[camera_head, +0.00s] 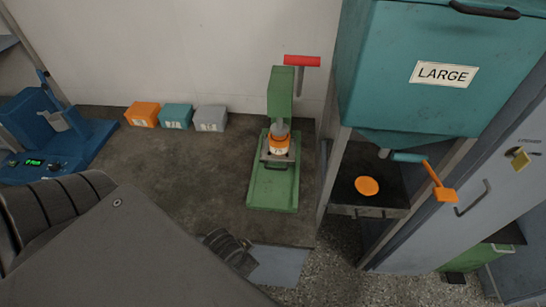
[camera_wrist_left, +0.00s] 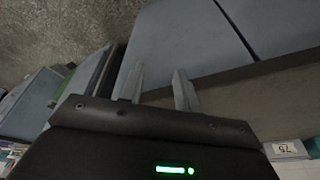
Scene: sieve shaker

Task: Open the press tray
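The green press (camera_head: 281,95) stands on the bench with a red handle (camera_head: 301,61) at its top. Its tray (camera_head: 277,162) lies low on the press base, with a small handle at its front edge. An orange-banded container (camera_head: 279,143) sits under the press head. I cannot tell from here whether the tray is pushed fully in. My left gripper (camera_wrist_left: 159,90) shows in the left wrist view, fingers apart with nothing between them, near grey-blue cabinet fronts. In the head view my left arm fills the lower left; its fingers are hidden. My right gripper is not in view.
The bench (camera_head: 195,160) is clear left of the press. Orange, teal and grey boxes (camera_head: 176,116) stand by the wall. A blue device (camera_head: 50,130) is at far left. Right of the press is a teal hopper labelled LARGE (camera_head: 440,100), with an orange dish (camera_head: 367,186) below.

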